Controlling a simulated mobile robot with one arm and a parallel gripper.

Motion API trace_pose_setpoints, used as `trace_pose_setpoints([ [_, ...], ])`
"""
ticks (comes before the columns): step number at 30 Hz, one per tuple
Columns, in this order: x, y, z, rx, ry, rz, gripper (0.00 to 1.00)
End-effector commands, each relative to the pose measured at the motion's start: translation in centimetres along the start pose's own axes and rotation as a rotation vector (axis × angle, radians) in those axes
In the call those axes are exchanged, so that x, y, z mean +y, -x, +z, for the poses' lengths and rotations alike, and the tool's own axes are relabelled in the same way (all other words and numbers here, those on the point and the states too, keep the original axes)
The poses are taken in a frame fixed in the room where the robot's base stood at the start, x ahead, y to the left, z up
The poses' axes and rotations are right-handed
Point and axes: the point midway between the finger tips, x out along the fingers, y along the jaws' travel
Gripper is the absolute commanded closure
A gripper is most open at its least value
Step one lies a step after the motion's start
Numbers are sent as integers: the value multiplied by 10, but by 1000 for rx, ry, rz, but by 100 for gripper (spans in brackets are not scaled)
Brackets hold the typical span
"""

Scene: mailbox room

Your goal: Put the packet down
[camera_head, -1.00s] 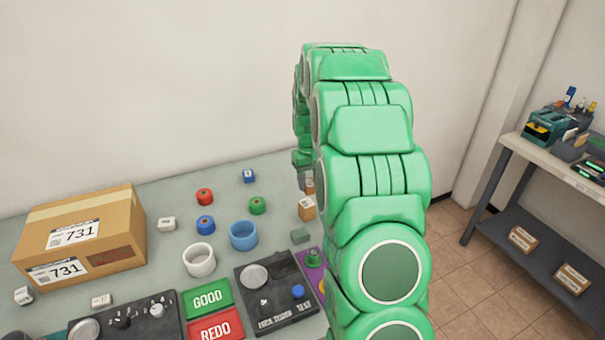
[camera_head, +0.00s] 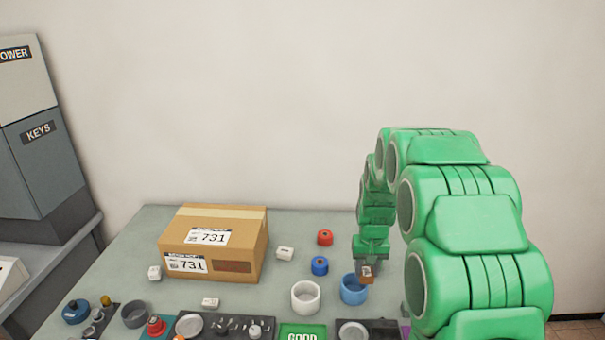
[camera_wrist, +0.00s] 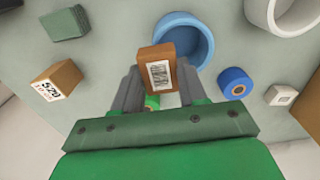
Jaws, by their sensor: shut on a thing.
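The packet (camera_wrist: 158,68), a small brown box with a white label, is clamped between the two fingers of my gripper (camera_wrist: 157,80) in the wrist view. In the head view the packet (camera_head: 367,274) shows below my green gripper (camera_head: 371,258), beside the blue ring-shaped cup (camera_head: 353,290). In the wrist view the packet overlaps the rim of the blue cup (camera_wrist: 190,27). I cannot tell whether it touches the cup or the grey table (camera_head: 330,222).
A second small brown box (camera_wrist: 57,80) marked 520 and a grey-green block (camera_wrist: 65,23) sit at left in the wrist view. Near the gripper are a blue roll (camera_head: 319,265), a red roll (camera_head: 325,237) and a white cup (camera_head: 305,297). A large carton (camera_head: 213,245) stands further left.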

Motion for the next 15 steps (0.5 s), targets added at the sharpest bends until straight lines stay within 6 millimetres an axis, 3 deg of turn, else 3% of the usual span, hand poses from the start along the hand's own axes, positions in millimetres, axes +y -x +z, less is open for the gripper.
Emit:
trace_pose_setpoints([
  [5,-5,1,2,0,1,0,89],
  [8,-17,4,6,0,3,-1,89],
  [15,-76,20,33,1,10,-1,89],
])
